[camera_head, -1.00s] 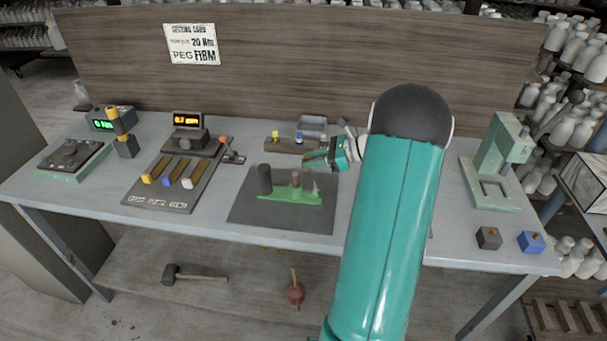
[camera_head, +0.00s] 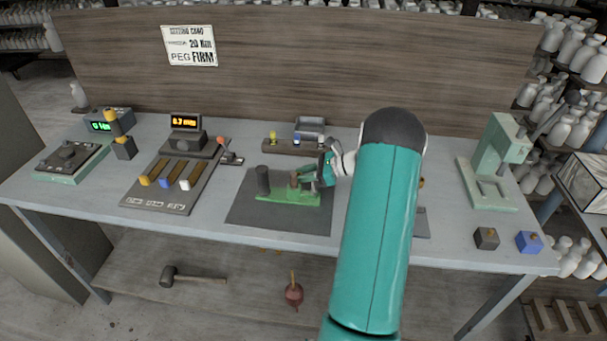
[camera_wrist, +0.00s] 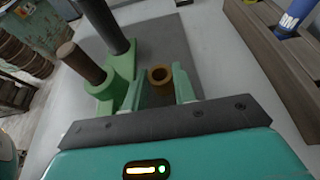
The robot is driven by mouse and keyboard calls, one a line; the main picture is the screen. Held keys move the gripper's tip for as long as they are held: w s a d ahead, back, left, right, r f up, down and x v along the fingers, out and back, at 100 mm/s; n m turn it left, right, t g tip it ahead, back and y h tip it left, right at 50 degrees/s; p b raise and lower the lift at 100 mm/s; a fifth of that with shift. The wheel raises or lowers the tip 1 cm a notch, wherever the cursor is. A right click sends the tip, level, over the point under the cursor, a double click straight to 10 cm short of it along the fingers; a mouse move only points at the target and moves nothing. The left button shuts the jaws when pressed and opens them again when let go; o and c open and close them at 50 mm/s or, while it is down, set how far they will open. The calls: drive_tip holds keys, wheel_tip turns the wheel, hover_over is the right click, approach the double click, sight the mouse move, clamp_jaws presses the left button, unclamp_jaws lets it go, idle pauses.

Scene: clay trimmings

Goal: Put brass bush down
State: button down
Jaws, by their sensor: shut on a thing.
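The brass bush (camera_wrist: 160,76) is a short brownish-gold ring with an open hole, seen from above in the wrist view. It sits between the two pale green fingers of my gripper (camera_wrist: 159,93), which is shut on it. In the head view my gripper (camera_head: 316,175) is at the right end of a green fixture (camera_head: 285,197), and I cannot pick out the bush there. The fixture carries a tall dark post (camera_wrist: 107,24) and a shorter brown post (camera_wrist: 80,62), both left of the bush in the wrist view. It stands on a dark grey mat (camera_head: 245,212).
A wooden rack (camera_head: 283,147) with yellow and blue pieces stands behind the mat. A slotted board (camera_head: 165,190) lies to the left. A pale green press (camera_head: 490,165), a dark block (camera_head: 487,238) and a blue block (camera_head: 529,242) are at the right. My arm covers the bench right of the mat.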

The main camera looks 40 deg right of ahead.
drive_tip(key=c, duration=1.1)
unclamp_jaws()
drive_tip(key=shift+r, duration=0.15)
drive_tip(key=v, duration=1.2)
drive_tip(key=w+a+r+n+g+h, duration=0.1)
drive_tip(key=a+r+n+g, duration=0.35)
drive_tip(key=a, duration=0.85)
drive_tip(key=w+a+r+n+g+h, duration=0.1)
drive_tip(key=w+a+r+n+g, duration=0.1)
drive_tip(key=a+r+n, duration=0.85)
drive_tip(key=s+a+n+h, duration=0.2)
drive_tip(key=s+a+n, duration=0.2)
drive_tip(key=a, duration=0.3)
drive_tip(key=s+a+r+n+t+h, duration=0.1)
drive_tip(key=s+a+n+h, duration=0.1)
drive_tip(key=s+a+n, duration=0.3)
drive_tip(key=s+a+r+n+h, duration=0.1)
drive_tip(key=s+a+n+h, duration=0.1)
drive_tip(key=s+a+n, duration=0.2)
drive_tip(key=shift+s+a+t, duration=0.1)
drive_tip(key=shift+s+a, duration=0.4)
drive_tip(key=shift+a, duration=0.5)
drive_tip(key=shift+s+a+t, duration=0.1)
drive_tip(key=shift+s+a, duration=0.35)
drive_tip(key=shift+a, duration=0.5)
drive_tip(key=shift+s+a+t, duration=0.1)
drive_tip(key=shift+s+a, duration=0.4)
drive_tip(key=shift+a, duration=0.5)
